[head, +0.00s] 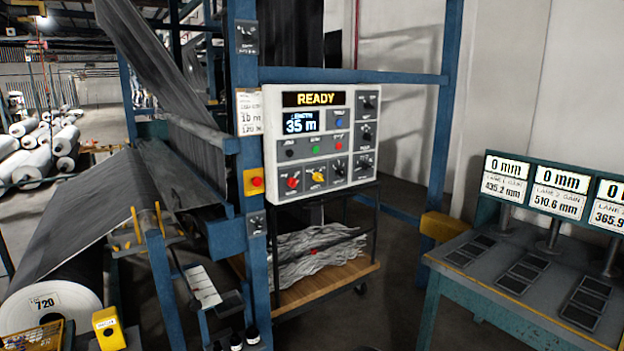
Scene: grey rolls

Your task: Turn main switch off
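A white control panel (320,130) is mounted on the blue machine frame in the middle of the head view. Its top display (318,99) reads READY, and a smaller screen (301,122) reads 35 m. Low on the panel are a red rotary knob (293,182) and a yellow rotary knob (318,176). Several black knobs, such as the lower right one (363,164), sit along the right side. The small labels are too blurred to read, so I cannot tell which control is the main switch. My gripper is not in view.
A red button on a yellow box (254,182) sits on the blue post left of the panel. A wooden-based cart (325,288) with grey strips stands below. A teal bench (530,285) with displays is at right. A large grey roll (60,300) is at left.

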